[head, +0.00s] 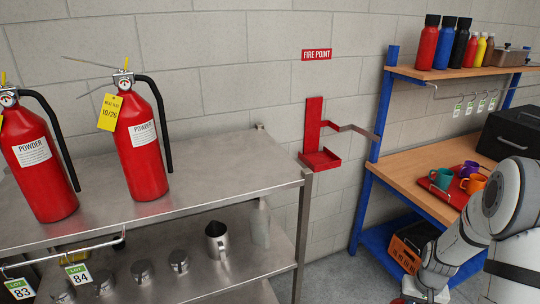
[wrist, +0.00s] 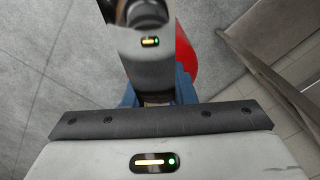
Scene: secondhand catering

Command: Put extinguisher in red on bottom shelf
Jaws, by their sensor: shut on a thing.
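My gripper (wrist: 157,97) shows blue fingers in the wrist view, shut on a red rounded body (wrist: 188,55) that looks like an extinguisher. Most of it is hidden behind grey parts of mine. In the head view my arm reaches down at the lower right, and the gripper is cut off by the bottom edge. Two more red powder extinguishers, a left one (head: 38,170) and a right one with a yellow tag (head: 142,150), stand upright on the steel table's top. A red bracket (head: 320,159) with a small shelf at its bottom is on the wall, empty.
A FIRE POINT sign (head: 316,55) hangs above the bracket. The steel table (head: 220,165) has metal jugs on its lower shelf. At right, a blue-framed wooden bench (head: 400,165) holds a red tray with cups, a black box (head: 512,133) and bottles above. Grey floor shows between them.

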